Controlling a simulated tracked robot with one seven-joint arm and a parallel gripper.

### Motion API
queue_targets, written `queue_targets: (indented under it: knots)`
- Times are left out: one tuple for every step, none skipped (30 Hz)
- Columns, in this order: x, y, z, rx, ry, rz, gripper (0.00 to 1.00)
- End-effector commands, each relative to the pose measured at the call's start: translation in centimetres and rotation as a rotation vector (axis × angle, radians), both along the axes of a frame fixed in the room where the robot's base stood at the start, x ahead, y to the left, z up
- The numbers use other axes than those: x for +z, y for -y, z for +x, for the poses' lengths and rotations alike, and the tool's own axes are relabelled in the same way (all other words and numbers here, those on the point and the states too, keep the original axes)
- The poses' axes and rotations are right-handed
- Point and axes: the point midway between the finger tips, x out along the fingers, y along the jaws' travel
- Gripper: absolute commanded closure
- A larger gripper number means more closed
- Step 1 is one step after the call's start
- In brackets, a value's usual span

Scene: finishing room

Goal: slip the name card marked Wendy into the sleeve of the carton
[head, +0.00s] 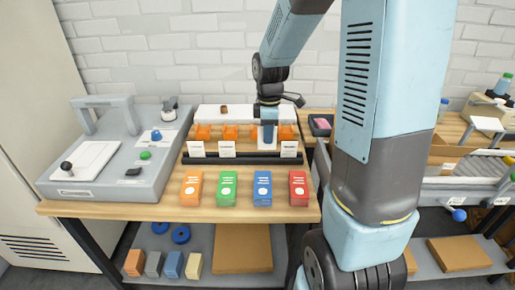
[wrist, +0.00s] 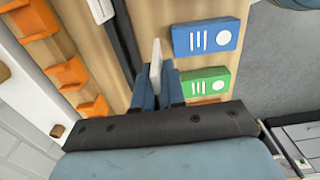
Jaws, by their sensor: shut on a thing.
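A grey machine (head: 110,170) stands at left. The conveyor (head: 470,185) is across a gap, behind my arm.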

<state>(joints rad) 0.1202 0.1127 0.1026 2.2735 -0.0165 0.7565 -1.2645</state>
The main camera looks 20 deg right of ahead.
Motion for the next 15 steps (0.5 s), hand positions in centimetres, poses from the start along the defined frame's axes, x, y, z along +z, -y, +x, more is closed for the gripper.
queue_targets:
  knots:
    - [-0.5, 0.0, 0.8, 0.0, -0.002, 0.001, 1.0]
    - [-0.7, 0.0, 1.3, -0.001, -0.001, 0.0, 1.0]
    - [-0.9, -0.1, 2.0, -0.001, -0.001, 0.0, 1.0]
    - [-1.2, -0.1, 2.5, -0.002, -0.001, 0.0, 1.0]
    - [-1.4, -0.1, 2.9, -0.002, -0.001, -0.001, 1.0]
    - [-1.8, -0.1, 3.4, -0.002, -0.003, 0.0, 1.0]
    - [-2.2, -0.1, 3.7, -0.002, -0.003, 0.0, 1.0]
    - [-2.6, -0.2, 4.0, -0.002, -0.003, 0.0, 1.0]
    - [-3.2, -0.2, 4.5, -0.002, -0.002, 0.0, 1.0]
    - [-3.6, -0.2, 4.8, -0.002, -0.003, 0.0, 1.0]
    - [-4.0, -0.2, 5.1, -0.002, -0.004, 0.0, 1.0]
    - [-4.5, -0.3, 5.5, -0.002, -0.003, 0.0, 1.0]
    - [-4.8, -0.3, 5.8, -0.002, -0.002, 0.0, 1.0]
    - [-5.2, -0.3, 6.1, -0.002, -0.002, 0.0, 1.0]
    - [-5.5, -0.3, 6.5, -0.002, -0.002, 0.0, 1.0]
